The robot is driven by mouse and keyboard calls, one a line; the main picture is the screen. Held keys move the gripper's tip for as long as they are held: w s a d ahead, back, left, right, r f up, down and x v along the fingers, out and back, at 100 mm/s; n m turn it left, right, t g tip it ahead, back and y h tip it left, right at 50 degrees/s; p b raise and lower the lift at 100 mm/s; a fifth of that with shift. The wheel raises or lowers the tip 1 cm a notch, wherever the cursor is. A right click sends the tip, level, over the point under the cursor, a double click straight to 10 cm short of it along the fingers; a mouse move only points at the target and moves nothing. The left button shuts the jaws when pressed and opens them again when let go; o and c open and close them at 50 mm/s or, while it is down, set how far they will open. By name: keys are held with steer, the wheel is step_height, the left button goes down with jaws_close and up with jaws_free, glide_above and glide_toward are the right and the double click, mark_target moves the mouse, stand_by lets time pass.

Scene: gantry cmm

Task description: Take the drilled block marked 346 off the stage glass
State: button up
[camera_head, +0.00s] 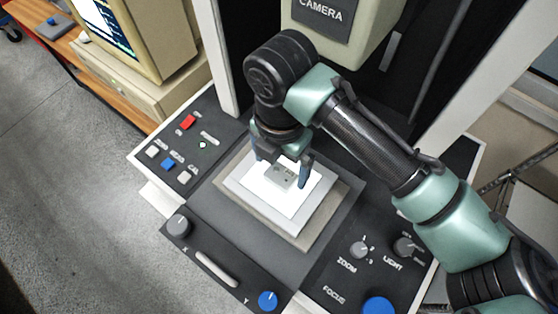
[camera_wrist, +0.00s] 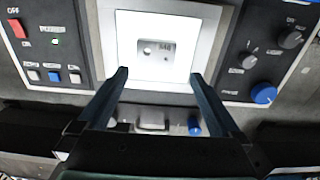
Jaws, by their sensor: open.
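The drilled block (camera_head: 281,176) is a small light-grey block lying on the bright, lit stage glass (camera_head: 294,208). In the wrist view the block (camera_wrist: 155,50) shows dark holes and a marking too small to read surely, and the lit glass (camera_wrist: 130,75) surrounds it. My gripper (camera_head: 283,172) is open, its two fingers apart above the stage with the block between them in the head view. In the wrist view the fingertips (camera_wrist: 159,74) sit either side of the glass, nearer the camera than the block. I see no contact with the block.
The camera housing (camera_head: 372,25) hangs over the back of the stage. A red switch (camera_head: 188,122) and buttons stand on the left panel. Knobs, including a blue one (camera_head: 267,299), stand at the front and right. A computer monitor (camera_head: 137,40) is at the upper left.

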mark_target(279, 177)
steer(key=shift+f, duration=0.45)
steer(key=f, duration=0.2)
steer(key=w+f+p, duration=0.1)
steer(key=f, duration=0.1)
steer(key=shift+a, duration=0.15)
steer(key=shift+s+f+p, duration=0.1)
steer(key=shift+f+p, duration=0.2)
steer(key=shift+f, duration=0.2)
steer(key=c, duration=1.4)
